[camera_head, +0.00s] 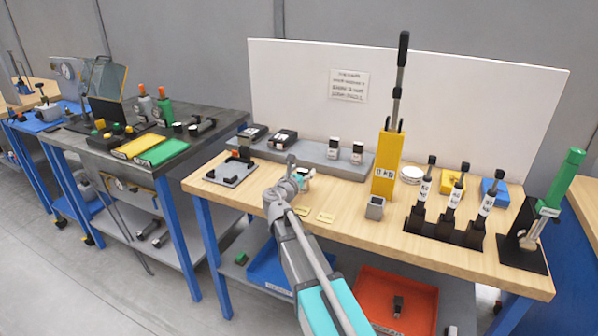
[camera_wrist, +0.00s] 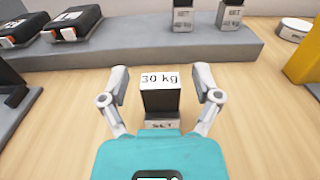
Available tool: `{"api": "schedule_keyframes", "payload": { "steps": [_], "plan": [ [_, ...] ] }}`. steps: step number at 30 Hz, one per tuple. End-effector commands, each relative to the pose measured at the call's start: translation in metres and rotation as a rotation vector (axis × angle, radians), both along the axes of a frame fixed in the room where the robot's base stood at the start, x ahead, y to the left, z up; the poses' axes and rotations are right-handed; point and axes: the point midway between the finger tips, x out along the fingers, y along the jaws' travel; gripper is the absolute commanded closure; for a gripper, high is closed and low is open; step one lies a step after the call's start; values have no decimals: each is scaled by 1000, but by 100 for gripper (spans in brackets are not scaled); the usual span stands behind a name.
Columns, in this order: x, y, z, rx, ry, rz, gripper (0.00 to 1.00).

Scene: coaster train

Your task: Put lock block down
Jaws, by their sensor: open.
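The lock block (camera_wrist: 160,98) has a white top marked "30 kg", a dark body and a pale "SET" label at its foot. In the wrist view it stands upright between the fingers of my gripper (camera_wrist: 161,76), which are spread with a gap on each side. It appears to rest on the wooden table, though its base is partly hidden by my gripper. In the head view my gripper (camera_head: 298,178) is low over the table's left-middle part, in front of the grey ledge, and mostly hides the block.
Two similar blocks (camera_head: 345,150) and two black devices (camera_head: 268,135) stand on the grey ledge (camera_head: 310,155). A yellow "0 kg" column with a lever (camera_head: 385,165) and a small grey block (camera_head: 375,208) are to the right. Black-handled tools (camera_head: 450,205) stand in a rack. Bare wood lies around my gripper.

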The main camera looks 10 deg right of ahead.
Motion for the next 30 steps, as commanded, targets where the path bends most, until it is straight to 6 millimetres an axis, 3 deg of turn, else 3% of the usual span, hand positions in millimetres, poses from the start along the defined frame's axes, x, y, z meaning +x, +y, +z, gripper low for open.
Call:
{"api": "schedule_keyframes", "payload": {
  "steps": [8,21,30],
  "plan": [
    [-20,13,1,0,0,1,19],
    [-77,54,1,0,0,1,19],
    [-96,69,1,0,0,0,19]
  ]
}}
